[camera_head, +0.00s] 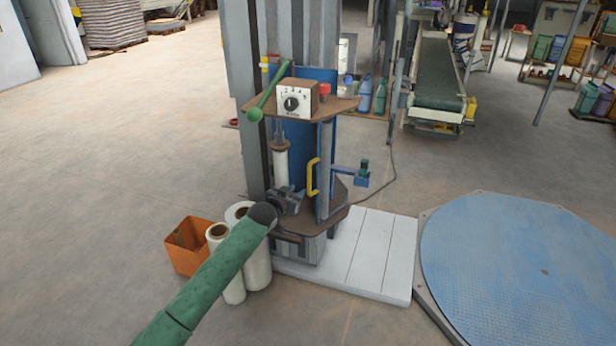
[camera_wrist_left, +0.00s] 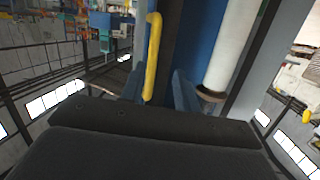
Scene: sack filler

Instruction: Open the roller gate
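The sack filler (camera_head: 328,95) stands in the middle of the head view, with a blue panel and grey posts. A yellow handle (camera_head: 313,177) stands upright on its front; I take it for the roller gate's handle, but cannot make out the gate's edges. My left gripper (camera_head: 296,193) is just left of and below this handle, fingers toward the machine. In the left wrist view the yellow handle (camera_wrist_left: 153,55) rises beyond the two bluish fingertips (camera_wrist_left: 160,84), which are apart with nothing visibly gripped. Whether a finger touches the handle is unclear. My right gripper is out of view.
A green lever (camera_head: 268,92) and a dial box (camera_head: 297,98) sit on the machine's top. White rolls (camera_head: 234,285) and an orange bin (camera_head: 183,262) stand close below my left arm. A white slatted platform (camera_head: 375,255) and blue round plate (camera_head: 510,265) lie right.

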